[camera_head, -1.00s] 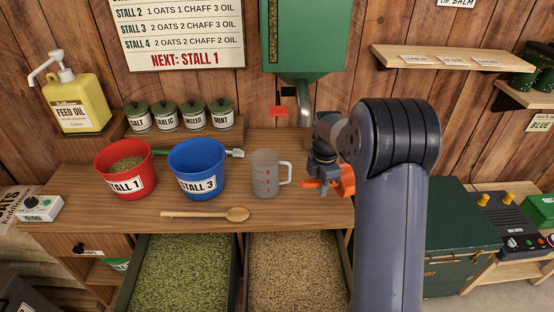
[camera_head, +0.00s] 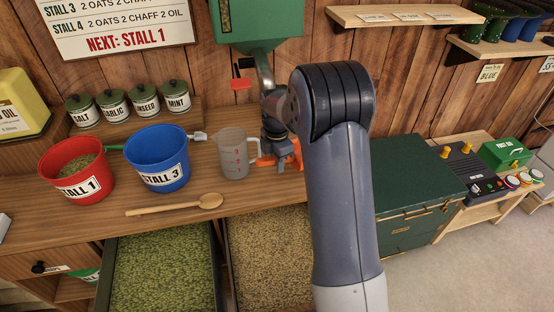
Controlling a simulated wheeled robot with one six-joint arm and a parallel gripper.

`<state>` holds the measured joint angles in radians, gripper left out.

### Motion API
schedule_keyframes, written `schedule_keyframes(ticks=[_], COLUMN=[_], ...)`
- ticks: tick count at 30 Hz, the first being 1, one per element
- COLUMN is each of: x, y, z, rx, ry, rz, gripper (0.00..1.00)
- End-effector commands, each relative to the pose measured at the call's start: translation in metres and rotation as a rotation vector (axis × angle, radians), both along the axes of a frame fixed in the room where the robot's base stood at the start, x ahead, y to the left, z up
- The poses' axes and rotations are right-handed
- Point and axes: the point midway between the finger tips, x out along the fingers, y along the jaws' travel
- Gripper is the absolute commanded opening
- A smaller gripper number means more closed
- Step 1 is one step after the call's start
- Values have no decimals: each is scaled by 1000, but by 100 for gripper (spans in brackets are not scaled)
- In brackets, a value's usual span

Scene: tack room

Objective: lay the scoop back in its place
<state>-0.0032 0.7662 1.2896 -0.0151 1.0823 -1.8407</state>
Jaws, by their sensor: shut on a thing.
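My gripper (camera_head: 279,162) has orange fingers and is low over the bench, just right of the clear measuring jug (camera_head: 232,155). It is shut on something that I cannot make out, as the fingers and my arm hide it. The left finger overlaps the jug's handle in the picture; I cannot tell whether they touch. No scoop shows clearly. A tool with a green handle and pale metal end (camera_head: 198,136) lies partly hidden behind the blue bucket. A wooden spoon (camera_head: 175,205) lies near the bench's front edge.
The red STALL 1 bucket (camera_head: 77,177) and blue STALL 3 bucket (camera_head: 157,160) stand left of the jug. Open bins of green feed (camera_head: 163,270) and tan feed (camera_head: 268,255) are below the front edge. A green hopper (camera_head: 256,22) hangs behind. A green chest (camera_head: 415,180) stands right.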

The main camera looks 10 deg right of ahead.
Motion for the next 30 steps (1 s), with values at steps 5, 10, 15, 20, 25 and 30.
schedule_keyframes(ticks=[5,10,15,20,25,30], x=[0,0,0,0,0,0], y=[0,0,0,0,0,0], z=[-22,-40,-55,-63,-65,-64], rx=[0,0,0,0,0,0], ry=[0,1,1,0,0,0], rz=[0,0,0,0,0,0], gripper=[0,0,0,0,0,21])
